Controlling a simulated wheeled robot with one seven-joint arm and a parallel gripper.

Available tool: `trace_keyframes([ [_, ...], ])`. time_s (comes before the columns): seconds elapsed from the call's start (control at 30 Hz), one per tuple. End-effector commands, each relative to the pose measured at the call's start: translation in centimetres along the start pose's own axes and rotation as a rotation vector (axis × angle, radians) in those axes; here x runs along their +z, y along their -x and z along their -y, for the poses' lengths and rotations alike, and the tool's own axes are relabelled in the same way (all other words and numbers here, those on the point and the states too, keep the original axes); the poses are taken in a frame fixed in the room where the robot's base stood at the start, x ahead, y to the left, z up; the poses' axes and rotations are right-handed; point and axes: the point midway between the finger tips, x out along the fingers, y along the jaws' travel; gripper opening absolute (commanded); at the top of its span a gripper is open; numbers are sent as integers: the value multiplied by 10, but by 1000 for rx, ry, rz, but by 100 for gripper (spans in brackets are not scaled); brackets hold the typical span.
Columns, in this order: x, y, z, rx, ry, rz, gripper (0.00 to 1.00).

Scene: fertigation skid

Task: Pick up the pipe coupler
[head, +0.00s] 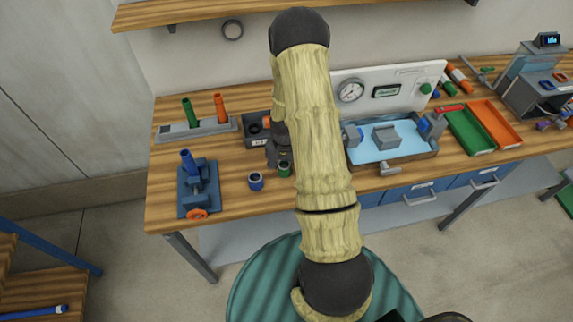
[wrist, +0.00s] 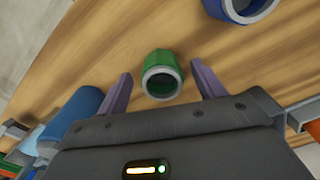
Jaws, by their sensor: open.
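A green pipe coupler (wrist: 158,60) with a grey rim stands on the wooden bench, its open end facing the camera in the wrist view. It also shows in the head view (head: 284,169), just below my gripper. My gripper (wrist: 160,72) is open, with one purple-grey finger on each side of the green coupler. Gaps show between the coupler and both fingers. A similar blue coupler (wrist: 236,8) sits nearby at the top edge of the wrist view. In the head view the blue coupler (head: 256,181) stands to the left of the green one.
A blue vise (head: 197,187) and a grey rack (head: 197,129) with green and orange pipes are at left. A dark bin (head: 258,142) lies behind my gripper. A water basin (head: 389,139) and green and orange trays (head: 471,132) are at right.

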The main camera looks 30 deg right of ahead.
Motion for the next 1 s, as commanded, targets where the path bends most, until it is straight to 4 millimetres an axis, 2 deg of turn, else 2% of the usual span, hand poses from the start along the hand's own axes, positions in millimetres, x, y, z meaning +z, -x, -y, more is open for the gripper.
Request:
trace_keyframes([
  [0.5,3,-1,7,0,15,-1,68],
  [0.53,3,-1,8,0,16,-1,66],
  [0.77,1,-1,4,0,8,-1,22],
  [1.0,-1,0,0,0,-2,-1,22],
])
